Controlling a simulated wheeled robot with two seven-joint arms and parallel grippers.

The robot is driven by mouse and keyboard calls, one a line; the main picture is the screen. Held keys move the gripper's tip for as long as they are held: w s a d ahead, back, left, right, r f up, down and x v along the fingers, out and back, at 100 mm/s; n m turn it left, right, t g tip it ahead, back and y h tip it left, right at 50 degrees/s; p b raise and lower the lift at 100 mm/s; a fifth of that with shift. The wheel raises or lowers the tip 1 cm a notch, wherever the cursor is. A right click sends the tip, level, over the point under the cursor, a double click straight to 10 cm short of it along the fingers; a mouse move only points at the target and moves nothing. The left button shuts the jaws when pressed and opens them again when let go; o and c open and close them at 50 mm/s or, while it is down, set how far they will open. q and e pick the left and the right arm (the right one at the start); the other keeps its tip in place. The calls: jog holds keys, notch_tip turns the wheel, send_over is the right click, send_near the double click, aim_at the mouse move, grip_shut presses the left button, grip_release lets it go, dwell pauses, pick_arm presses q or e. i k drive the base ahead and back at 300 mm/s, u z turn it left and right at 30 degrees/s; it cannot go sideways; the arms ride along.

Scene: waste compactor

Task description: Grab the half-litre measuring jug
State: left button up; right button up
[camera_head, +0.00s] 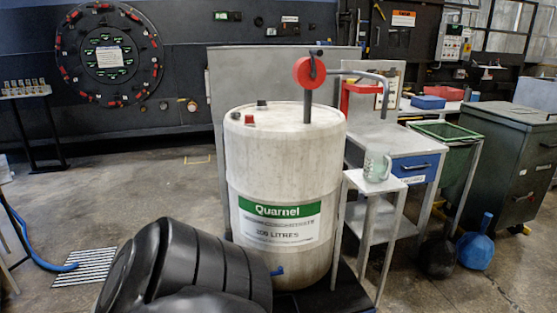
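A clear, slightly greenish measuring jug (377,166) stands upright on the small top of a narrow grey metal stand (371,186). The stand is just right of a large white drum (280,172) with a green and white label reading "Quarnel". The jug's handle appears to be on its right side. Its markings are too small to read. Neither of my grippers is in view.
A red hand pump (309,71) rises from the drum, its spout reaching right above the jug. A grey workbench with a blue drawer (415,167) is behind the jug. A blue flask-like container (476,249) sits on the floor at right. Open floor lies at left.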

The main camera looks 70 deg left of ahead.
aim_at(377, 159)
jog(key=u, duration=1.7)
jog(key=i, duration=0.25)
jog(key=z, duration=0.05)
